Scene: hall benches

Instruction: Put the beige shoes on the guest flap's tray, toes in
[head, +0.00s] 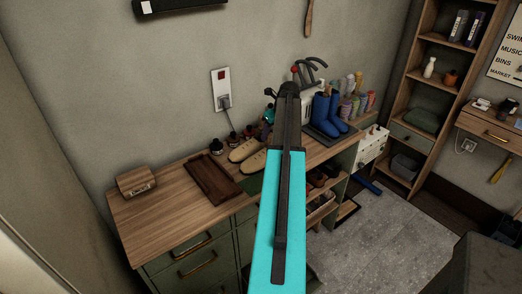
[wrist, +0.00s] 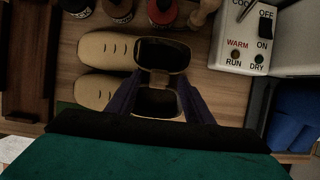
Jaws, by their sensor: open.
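The pair of beige shoes (head: 247,154) lies side by side on the wooden bench, partly hidden by my arm in the head view. In the wrist view the far shoe (wrist: 103,50) and near shoe (wrist: 95,91) have toes to the left and dark openings to the right. My gripper (wrist: 159,80) is open over the openings, its dark fingers on either side of the near one; contact is unclear. The arm hides the fingers in the head view. A dark brown wooden tray (head: 212,180) lies left of the shoes; I cannot tell whether it is the guest flap's tray.
Small bottles (wrist: 162,12) stand behind the shoes. A switch box (wrist: 240,40) and blue boots (head: 326,110) stand to the right. A small wooden box (head: 137,180) is at the bench's left. Bare wood (head: 160,220) shows at the front left.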

